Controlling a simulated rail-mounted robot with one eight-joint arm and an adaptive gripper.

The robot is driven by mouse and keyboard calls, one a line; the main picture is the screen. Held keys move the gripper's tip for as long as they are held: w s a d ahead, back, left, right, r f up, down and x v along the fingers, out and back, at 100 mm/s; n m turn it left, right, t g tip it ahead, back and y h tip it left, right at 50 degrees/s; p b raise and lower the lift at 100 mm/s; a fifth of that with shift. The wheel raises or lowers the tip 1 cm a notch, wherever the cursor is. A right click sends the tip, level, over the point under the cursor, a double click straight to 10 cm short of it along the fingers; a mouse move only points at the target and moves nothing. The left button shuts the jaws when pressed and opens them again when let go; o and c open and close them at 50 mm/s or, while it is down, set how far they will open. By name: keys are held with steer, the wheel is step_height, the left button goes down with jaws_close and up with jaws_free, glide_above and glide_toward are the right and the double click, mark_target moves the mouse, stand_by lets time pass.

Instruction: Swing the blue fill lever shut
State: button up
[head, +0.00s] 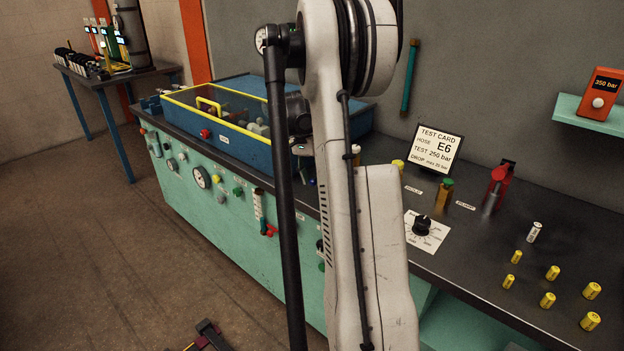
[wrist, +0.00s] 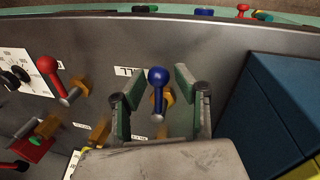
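My gripper (wrist: 157,72) is open, with one green-padded finger on each side of the lever. Gaps show between both fingers and the knob, so I see no contact. In the head view my arm hides most of the gripper and the lever.
A red lever (wrist: 48,67) on another brass valve stands to the left in the wrist view. A blue box (wrist: 275,105) with a yellow rim stands close on the right. The test card (head: 436,147) and several yellow fittings are on the bench (head: 470,240).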

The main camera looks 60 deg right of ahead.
steer(key=shift+o, duration=0.6)
step_height(320, 180, up, 12)
steer(key=w, duration=0.2)
steer(key=shift+w, duration=0.15)
steer(key=shift+a+f, duration=0.1)
steer(key=shift+f, duration=0.05)
